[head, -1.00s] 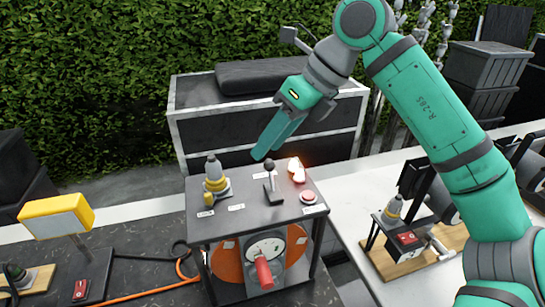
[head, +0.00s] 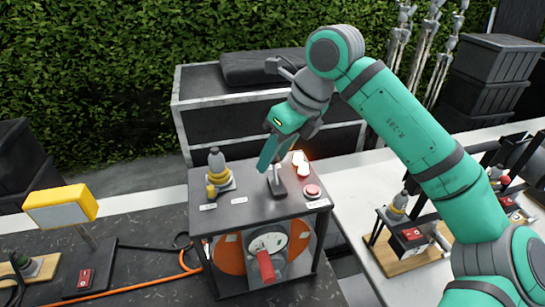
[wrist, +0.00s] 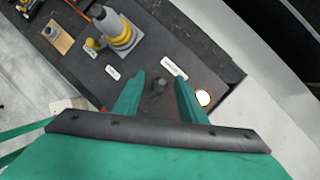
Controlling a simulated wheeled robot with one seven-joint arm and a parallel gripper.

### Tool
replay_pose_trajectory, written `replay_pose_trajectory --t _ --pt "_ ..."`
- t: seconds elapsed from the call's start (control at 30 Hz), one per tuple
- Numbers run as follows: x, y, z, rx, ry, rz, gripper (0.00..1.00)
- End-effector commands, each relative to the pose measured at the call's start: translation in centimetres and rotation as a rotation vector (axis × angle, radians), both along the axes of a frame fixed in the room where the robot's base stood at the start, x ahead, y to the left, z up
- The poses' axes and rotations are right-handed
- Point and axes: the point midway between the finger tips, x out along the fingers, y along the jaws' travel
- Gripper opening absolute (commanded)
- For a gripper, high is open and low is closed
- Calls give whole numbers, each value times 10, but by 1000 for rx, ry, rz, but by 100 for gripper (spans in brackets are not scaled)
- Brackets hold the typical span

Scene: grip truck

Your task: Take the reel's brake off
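The reel (head: 229,256) is an orange drum inside a dark stand (head: 240,218), with a red crank handle (head: 265,266) on its front. On the stand's top a short upright lever (head: 277,187) rises from a dark base; its labels are too small to read. My gripper (head: 264,166) is at the lever and partly hides its top in the head view. In the wrist view my gripper (wrist: 160,82) is open, with one finger on each side of the lever's dark knob (wrist: 159,86). I cannot tell whether the fingers touch it.
Beside the lever are a lit lamp (head: 301,166), a red push button (head: 312,191) and a grey-and-yellow plug (head: 217,170). A yellow work light (head: 62,207) stands left. A wooden-based device (head: 405,246) stands right.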

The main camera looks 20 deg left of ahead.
Motion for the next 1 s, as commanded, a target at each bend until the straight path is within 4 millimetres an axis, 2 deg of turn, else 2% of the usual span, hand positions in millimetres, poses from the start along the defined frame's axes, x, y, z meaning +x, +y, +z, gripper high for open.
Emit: replay_pose_trajectory --t 0.13,0.4,0.43,0.57,0.6,0.87,1.0 --pt "0 3 -7 0 0 1 38" --pt "0 4 -9 0 0 0 38" --pt "0 4 -9 0 0 0 35" --pt "0 3 -8 0 0 -1 4" --pt "0 3 -8 0 0 -1 0" --pt "2 0 -8 6 -11 -5 0" --pt "7 -8 -7 28 -43 -18 0"
